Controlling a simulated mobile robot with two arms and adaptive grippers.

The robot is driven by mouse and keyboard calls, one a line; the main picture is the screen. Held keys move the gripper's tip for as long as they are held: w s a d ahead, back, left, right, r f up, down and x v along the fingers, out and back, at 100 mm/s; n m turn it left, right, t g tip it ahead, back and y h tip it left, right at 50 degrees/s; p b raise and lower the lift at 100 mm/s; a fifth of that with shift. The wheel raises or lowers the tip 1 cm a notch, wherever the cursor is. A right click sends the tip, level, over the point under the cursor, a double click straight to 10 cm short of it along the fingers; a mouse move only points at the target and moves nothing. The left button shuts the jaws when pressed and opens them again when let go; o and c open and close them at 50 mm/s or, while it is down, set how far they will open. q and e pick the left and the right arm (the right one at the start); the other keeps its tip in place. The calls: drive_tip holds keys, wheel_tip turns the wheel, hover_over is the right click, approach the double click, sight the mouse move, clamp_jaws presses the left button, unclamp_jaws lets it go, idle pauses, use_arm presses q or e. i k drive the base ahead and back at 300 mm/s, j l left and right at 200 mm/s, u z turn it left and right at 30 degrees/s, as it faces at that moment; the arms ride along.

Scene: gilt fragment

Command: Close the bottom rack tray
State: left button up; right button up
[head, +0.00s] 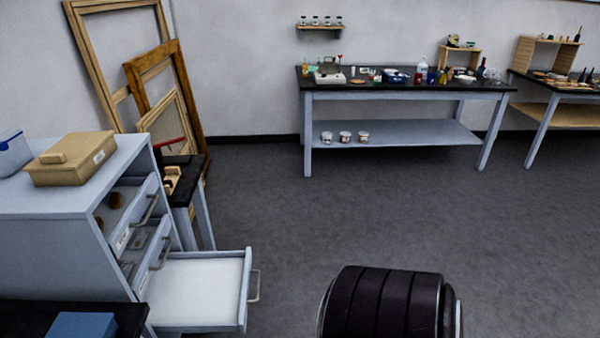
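The bottom rack tray (198,285) is a grey drawer with a white inside, pulled well out to the right from the grey rack (62,252) at the left of the head view. It looks empty. A metal handle (254,286) is on its front face. Above it, two more trays with handles (146,208) sit much less far out, with small items inside. A dark ribbed cylindrical part of my own body fills the bottom centre, right of the tray and apart from it in the picture. Neither gripper is in view.
A tan box (72,157) and a blue-rimmed container (12,152) stand on the rack. A small black-topped table (186,187) and wooden frames (160,85) are behind it. A blue box (82,325) sits at lower left. A workbench (400,85) stands at the back. The grey floor (360,210) is clear.

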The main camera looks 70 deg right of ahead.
sight(208, 291)
drive_tip(key=k+z, duration=0.1)
drive_tip(key=z, duration=1.5)
